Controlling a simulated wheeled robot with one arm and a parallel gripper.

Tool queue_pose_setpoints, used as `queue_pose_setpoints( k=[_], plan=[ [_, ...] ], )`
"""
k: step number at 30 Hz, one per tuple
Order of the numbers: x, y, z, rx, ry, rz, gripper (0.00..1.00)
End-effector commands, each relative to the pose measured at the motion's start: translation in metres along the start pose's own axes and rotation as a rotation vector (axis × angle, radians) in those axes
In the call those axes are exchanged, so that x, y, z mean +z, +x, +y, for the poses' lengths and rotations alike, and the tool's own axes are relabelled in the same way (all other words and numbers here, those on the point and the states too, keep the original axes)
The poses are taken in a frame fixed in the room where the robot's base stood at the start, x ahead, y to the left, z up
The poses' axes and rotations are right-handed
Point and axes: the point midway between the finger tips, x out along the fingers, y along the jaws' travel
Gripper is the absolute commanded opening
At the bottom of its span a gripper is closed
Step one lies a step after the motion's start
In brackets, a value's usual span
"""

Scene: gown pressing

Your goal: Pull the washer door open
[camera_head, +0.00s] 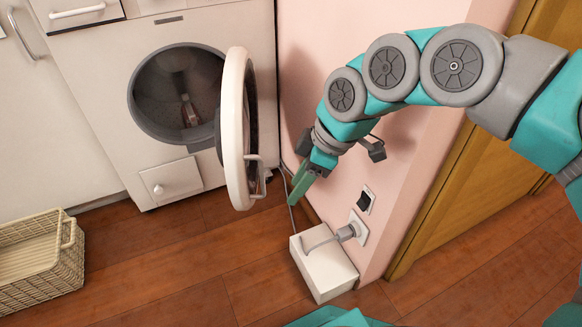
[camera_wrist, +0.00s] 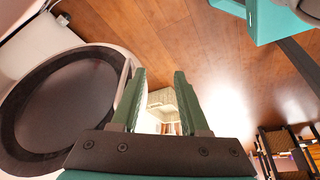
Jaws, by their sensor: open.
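The white washer (camera_head: 95,95) stands against the wall at the left in the head view. Its round door (camera_head: 234,130) is swung wide open to the right, seen nearly edge-on, and the dark drum opening (camera_head: 178,95) is exposed. A small bar handle (camera_head: 260,172) sits on the door's outer side. My gripper (camera_head: 298,190) is just right of the handle, apart from it, pointing down. In the wrist view my gripper (camera_wrist: 160,75) has its two green fingers parted, with no handle between them.
A wicker basket (camera_head: 45,262) stands on the floor at the left. A white box (camera_head: 323,265) with a cable lies by the pink wall (camera_head: 320,60), below a socket (camera_head: 358,228). The wooden floor (camera_head: 170,280) between basket and box is clear.

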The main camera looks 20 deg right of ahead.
Motion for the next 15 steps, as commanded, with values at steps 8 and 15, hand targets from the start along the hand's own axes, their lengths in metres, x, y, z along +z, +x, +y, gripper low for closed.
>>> queue_pose_setpoints(
  k=[8,15],
  plan=[
    [0.017,-0.01,-0.038,0.005,0.001,0.001,0.45],
    [0.024,-0.016,-0.054,0.003,-0.001,0.0,0.45]
  ],
)
